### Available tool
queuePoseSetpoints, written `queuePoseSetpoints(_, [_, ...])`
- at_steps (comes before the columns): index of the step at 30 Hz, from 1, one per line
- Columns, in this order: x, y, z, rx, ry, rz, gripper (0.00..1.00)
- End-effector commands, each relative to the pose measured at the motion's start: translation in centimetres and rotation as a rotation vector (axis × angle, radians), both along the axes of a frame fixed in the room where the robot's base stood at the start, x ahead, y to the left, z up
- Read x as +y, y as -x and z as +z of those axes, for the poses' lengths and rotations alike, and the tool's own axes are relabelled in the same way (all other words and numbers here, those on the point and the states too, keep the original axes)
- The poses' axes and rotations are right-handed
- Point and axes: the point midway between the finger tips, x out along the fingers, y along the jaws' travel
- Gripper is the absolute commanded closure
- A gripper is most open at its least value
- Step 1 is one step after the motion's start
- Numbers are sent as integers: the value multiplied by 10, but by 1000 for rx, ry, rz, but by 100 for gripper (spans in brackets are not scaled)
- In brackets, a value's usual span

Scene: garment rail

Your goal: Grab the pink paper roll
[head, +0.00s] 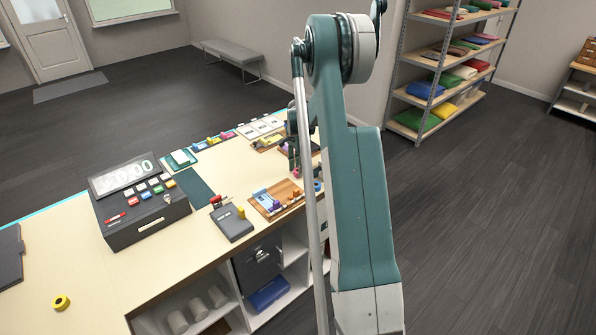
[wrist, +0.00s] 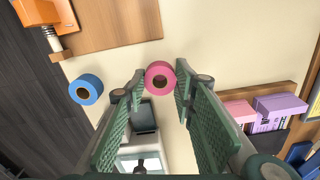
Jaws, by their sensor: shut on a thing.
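The pink paper roll (wrist: 160,66) sits between the two fingertips of my gripper (wrist: 160,80) in the wrist view, its round end with the dark core hole facing the camera. My gripper is shut on it. In the head view the pink roll (head: 296,173) is a small spot beside my arm at the counter's right end, and most of my gripper there is hidden or too small to make out. I cannot tell whether the roll still touches the counter.
A blue roll (wrist: 86,90) stands just left of my gripper. Pink and purple boxes (wrist: 278,110) are at right, a wooden board (wrist: 112,22) beyond. The counter (head: 150,268) also holds a cash register (head: 143,208) and a yellow roll (head: 61,303). Its front-left top is mostly clear.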

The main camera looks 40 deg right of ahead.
Motion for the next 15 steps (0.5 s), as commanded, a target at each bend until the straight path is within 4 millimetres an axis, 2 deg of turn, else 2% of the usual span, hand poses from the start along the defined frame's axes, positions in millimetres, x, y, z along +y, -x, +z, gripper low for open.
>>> queuePoseSetpoints(8, [0, 0, 24, 0, 0, 0, 82])
queuePoseSetpoints(15, [0, 0, 59, 0, 0, 0, 82])
